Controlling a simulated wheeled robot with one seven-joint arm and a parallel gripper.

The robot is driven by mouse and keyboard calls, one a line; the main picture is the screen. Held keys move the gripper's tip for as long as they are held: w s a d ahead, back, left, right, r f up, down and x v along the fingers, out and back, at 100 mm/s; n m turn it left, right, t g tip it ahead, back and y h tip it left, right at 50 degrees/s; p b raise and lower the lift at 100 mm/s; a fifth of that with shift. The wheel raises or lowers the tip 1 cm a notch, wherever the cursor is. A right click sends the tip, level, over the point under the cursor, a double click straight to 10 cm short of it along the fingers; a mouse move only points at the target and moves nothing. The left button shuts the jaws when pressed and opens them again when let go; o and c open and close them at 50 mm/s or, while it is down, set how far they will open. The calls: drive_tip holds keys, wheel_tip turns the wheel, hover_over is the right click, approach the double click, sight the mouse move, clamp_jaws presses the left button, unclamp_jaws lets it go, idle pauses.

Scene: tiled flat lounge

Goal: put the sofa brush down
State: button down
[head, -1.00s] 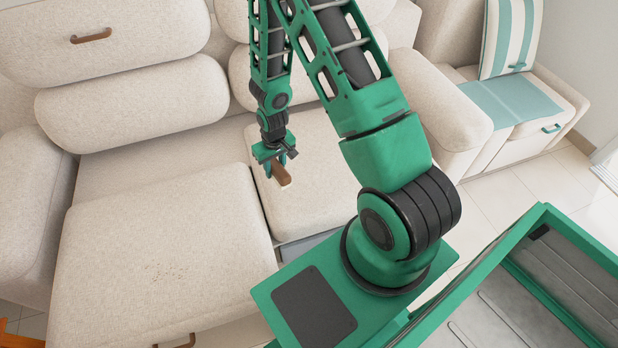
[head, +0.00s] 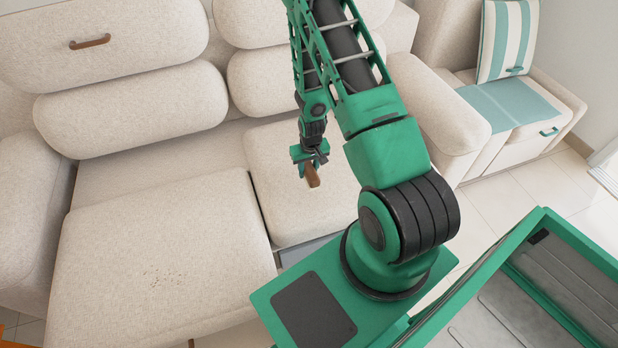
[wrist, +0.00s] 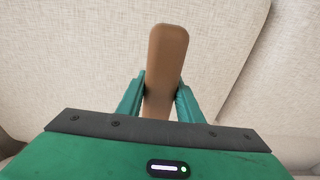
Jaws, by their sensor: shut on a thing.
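The sofa brush (head: 313,177) shows as a brown wooden piece in my gripper (head: 308,170). In the wrist view the brush (wrist: 167,60) stands out between the two green fingers of my gripper (wrist: 161,95), which are shut on its sides. In the head view my gripper is over the right seat cushion (head: 270,200) of the beige sofa. I cannot tell whether the brush touches the cushion. The brush's bristles are not visible.
The left seat cushion (head: 150,230) reaches further forward and has small dark crumbs (head: 165,277) on it. Back cushions (head: 130,110) stand behind. A grey gap (head: 300,250) shows below the right cushion's front edge. An armchair with a teal cloth (head: 510,103) stands at the right.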

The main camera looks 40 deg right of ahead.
drive_tip(key=shift+s+d+f, duration=0.1)
drive_tip(key=shift+d+f, duration=0.2)
drive_tip(key=shift+f, duration=1.85)
drive_tip(key=c, duration=1.3)
unclamp_jaws()
drive_tip(key=shift+f, duration=0.1)
drive_tip(key=shift+o, duration=0.2)
